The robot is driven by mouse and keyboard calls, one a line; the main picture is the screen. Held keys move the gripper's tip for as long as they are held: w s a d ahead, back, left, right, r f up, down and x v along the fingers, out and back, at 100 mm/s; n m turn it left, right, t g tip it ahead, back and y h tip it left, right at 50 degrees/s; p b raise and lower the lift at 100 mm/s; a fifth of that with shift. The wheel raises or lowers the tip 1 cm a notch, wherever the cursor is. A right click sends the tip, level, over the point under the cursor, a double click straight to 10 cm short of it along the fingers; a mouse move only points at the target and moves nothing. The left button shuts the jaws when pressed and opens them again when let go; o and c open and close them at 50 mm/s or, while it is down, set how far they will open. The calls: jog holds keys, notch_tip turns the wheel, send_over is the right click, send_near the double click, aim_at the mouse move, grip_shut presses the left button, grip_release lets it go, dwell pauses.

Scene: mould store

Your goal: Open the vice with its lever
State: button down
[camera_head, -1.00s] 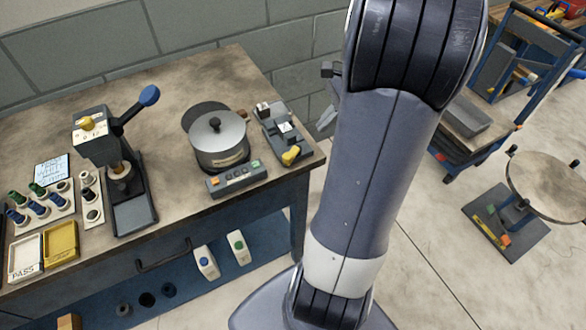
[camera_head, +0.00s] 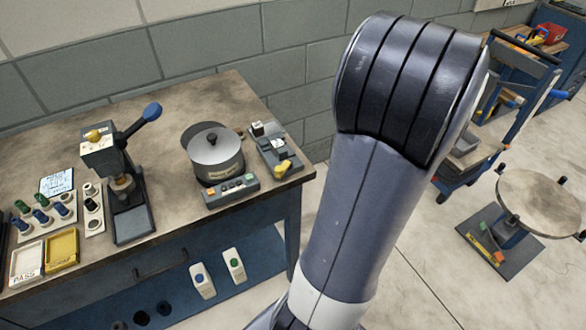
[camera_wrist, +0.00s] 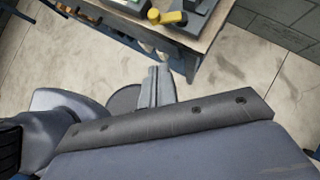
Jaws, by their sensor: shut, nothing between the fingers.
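A small grey device with a yellow-ended lever, which looks like the vice (camera_head: 274,147), stands at the right end of the workbench in the head view. Its yellow lever end (camera_head: 283,167) points toward the bench's front. In the wrist view part of the device (camera_wrist: 200,8) shows at the top edge, with the yellow lever end (camera_wrist: 165,17) beside it. My gripper (camera_wrist: 157,72) is shut and empty, its fingers together below the bench corner in that picture and apart from the lever. In the head view my arm hides my gripper.
The workbench (camera_head: 235,100) also holds a lidded pot (camera_head: 215,158), a button box (camera_head: 230,190), and a press with a blue-knobbed lever (camera_head: 122,180). A round-topped stand (camera_head: 541,203) and a blue cart (camera_head: 462,172) stand right. Open floor (camera_head: 420,260) lies between.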

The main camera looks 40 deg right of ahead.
send_near(283, 173)
notch_tip(283, 173, down, 4)
jog(key=shift+w+a+f+p, duration=0.15)
jog(key=shift+w+a, duration=0.15)
jog(key=shift+w, duration=0.3)
jog(key=shift+w+a+f+p, duration=0.1)
jog(key=shift+w+a+p, duration=0.15)
jog(key=shift+w, duration=0.3)
jog(key=shift+w+a+f+p, duration=0.1)
jog(key=shift+w+a, duration=0.3)
jog(key=shift+w, duration=0.2)
